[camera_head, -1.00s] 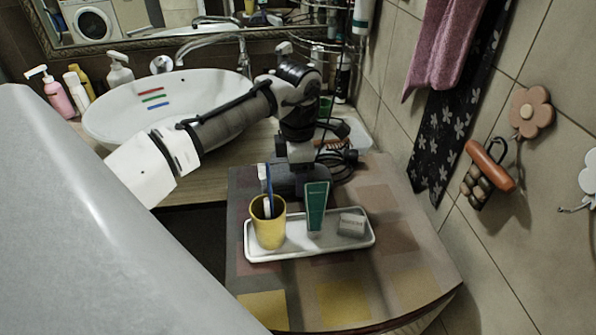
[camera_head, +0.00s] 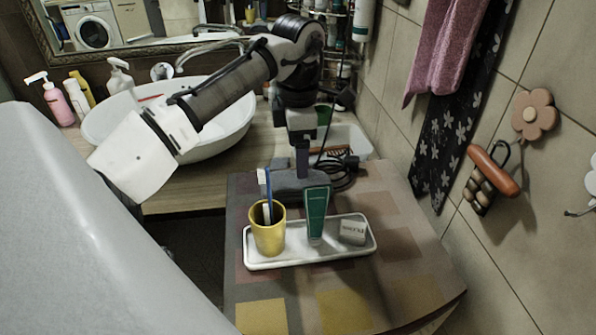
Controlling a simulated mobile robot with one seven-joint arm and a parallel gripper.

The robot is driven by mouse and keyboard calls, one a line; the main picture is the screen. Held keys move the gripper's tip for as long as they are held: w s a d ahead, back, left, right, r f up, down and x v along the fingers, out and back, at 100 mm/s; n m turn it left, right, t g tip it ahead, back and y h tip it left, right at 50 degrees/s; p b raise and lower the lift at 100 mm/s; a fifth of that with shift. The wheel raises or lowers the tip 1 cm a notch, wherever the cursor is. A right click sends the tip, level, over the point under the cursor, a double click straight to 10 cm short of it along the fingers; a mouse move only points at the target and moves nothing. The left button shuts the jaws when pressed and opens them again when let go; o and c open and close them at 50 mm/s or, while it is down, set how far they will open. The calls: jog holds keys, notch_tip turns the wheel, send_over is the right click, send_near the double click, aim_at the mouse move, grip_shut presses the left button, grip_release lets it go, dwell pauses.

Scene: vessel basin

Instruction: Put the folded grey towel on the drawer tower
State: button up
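The drawer tower is probably the cabinet with the patchwork-patterned top (camera_head: 400,205) at the right. A flat grey shape, which looks like the folded grey towel (camera_head: 283,183), lies at the back of this top, behind the tray. The tray's items partly hide it. My gripper (camera_head: 303,172) points down over it from behind. Its dark fingers show as one narrow upright bar whose lower end meets the grey shape in the picture. I cannot tell whether they touch it, or how far apart the fingers are.
A white tray (camera_head: 290,262) on the top holds a yellow cup (camera_head: 268,238) with a toothbrush, a green tube (camera_head: 316,213) and a grey block (camera_head: 353,230). Cables (camera_head: 343,170) and a clear bin (camera_head: 350,138) are behind. The basin (camera_head: 225,125) stands left, the tiled wall right.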

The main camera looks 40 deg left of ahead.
jog(key=shift+r, duration=2.05)
